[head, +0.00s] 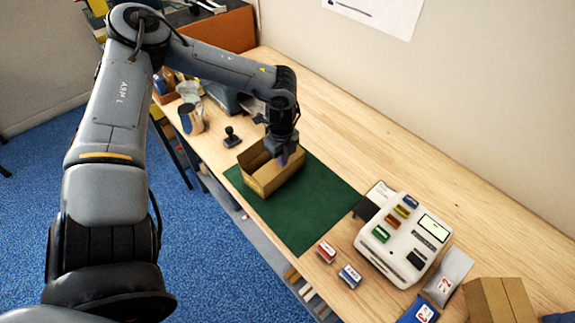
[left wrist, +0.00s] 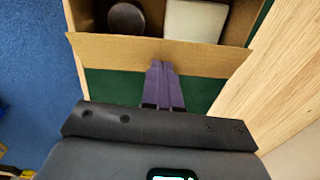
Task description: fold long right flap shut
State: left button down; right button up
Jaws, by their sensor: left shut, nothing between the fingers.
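An open brown carton (head: 262,181) stands on a green mat (head: 318,218) in the head view. My left gripper (head: 284,158) is at the carton's far right side, partly covering that side. In the left wrist view the shut, empty purple fingertips (left wrist: 160,68) are at the edge of a long carton flap (left wrist: 110,50), which slants outward from the opening. I cannot tell whether they touch it. Inside the carton are a dark round item (left wrist: 126,18) and a white item (left wrist: 195,22). My right gripper is not in view.
A black-handled stamp (head: 232,138) and a metal mug (head: 190,119) stand left of the mat. A white label machine (head: 404,237), small coloured boxes and another brown carton (head: 500,300) are at the lower right. The table along the wall is clear.

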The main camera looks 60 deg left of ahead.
pick_arm(q)
jog(key=shift+a+f, duration=0.1)
jog(key=shift+s+a+f, duration=0.15)
jog(key=shift+a, duration=0.1)
jog(key=shift+r+p, duration=1.45)
jog(key=shift+r, duration=1.15)
jog(key=shift+r+p, duration=0.55)
jog(key=shift+r, duration=0.4)
